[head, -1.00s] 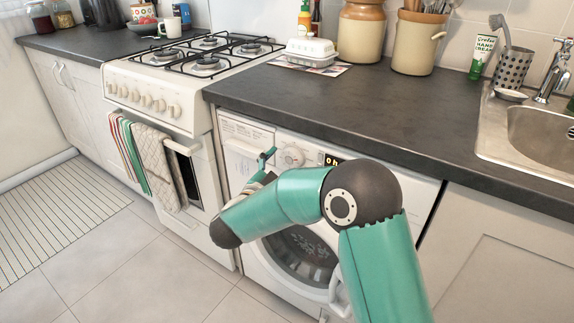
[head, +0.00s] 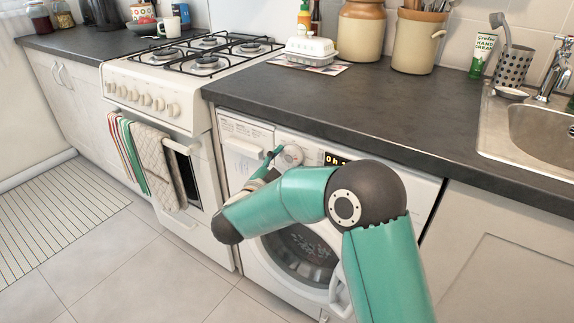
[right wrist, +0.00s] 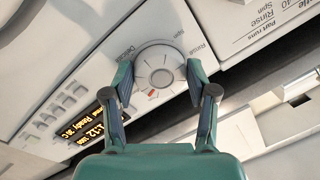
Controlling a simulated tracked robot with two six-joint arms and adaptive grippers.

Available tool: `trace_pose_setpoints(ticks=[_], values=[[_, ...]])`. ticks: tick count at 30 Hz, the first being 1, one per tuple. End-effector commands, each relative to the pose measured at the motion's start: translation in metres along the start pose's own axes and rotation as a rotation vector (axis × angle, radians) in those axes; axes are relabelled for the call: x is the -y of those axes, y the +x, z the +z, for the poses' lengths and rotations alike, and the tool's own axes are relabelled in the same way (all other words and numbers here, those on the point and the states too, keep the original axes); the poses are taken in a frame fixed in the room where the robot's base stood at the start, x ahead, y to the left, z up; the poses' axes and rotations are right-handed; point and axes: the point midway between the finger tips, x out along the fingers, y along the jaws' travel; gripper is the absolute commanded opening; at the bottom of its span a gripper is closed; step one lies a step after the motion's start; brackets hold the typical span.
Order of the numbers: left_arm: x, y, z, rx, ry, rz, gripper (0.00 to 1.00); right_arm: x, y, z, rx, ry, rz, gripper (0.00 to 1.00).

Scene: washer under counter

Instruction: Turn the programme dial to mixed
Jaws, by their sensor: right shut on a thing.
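The programme dial (head: 290,156) is a round white knob on the washer's (head: 352,150) front panel, below the counter edge. In the right wrist view the dial (right wrist: 160,68) sits between the two fingers of my right gripper (right wrist: 161,80), one on each side, and the gripper is shut on it. A small orange-red mark shows on the dial's lower edge. Printed words around it include "Delicates", "Rinse" and "Spin"; I cannot read "mixed". In the head view my right gripper (head: 271,160) is partly hidden by my own arm. My left gripper is not in view.
The washer's lit display (right wrist: 92,130) and several grey buttons (right wrist: 60,110) are beside the dial. The detergent drawer (head: 243,150) is left of it. The dark counter (head: 400,120) overhangs the panel. The cooker (head: 150,100) with towels (head: 155,165) stands to the left.

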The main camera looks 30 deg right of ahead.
Motion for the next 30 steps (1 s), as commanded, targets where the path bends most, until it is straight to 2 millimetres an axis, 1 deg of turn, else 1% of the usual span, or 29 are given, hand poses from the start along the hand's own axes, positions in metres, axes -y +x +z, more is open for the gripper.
trace_pose_setpoints(ticks=[1,3,6,10,17,18,22,30], values=[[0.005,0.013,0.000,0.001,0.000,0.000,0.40,-0.003,0.000,0.006,-0.004,0.040,-0.003,0.23],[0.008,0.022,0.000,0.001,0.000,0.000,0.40,-0.004,0.000,0.006,-0.009,0.097,-0.006,0.23],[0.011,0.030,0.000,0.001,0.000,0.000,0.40,-0.002,0.000,0.005,-0.015,0.163,-0.010,0.23],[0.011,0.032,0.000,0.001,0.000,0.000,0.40,0.000,-0.001,0.002,-0.017,0.198,-0.011,0.23],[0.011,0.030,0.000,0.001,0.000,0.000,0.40,0.000,-0.001,0.002,-0.015,0.197,-0.010,0.23],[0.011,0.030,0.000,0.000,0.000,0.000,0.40,0.000,-0.001,0.002,-0.015,0.197,-0.010,0.61],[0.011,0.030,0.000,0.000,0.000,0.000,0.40,0.000,-0.001,0.002,-0.015,0.197,-0.011,0.82],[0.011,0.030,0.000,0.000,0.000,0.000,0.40,0.001,0.000,0.001,-0.016,0.197,-0.011,0.83]])
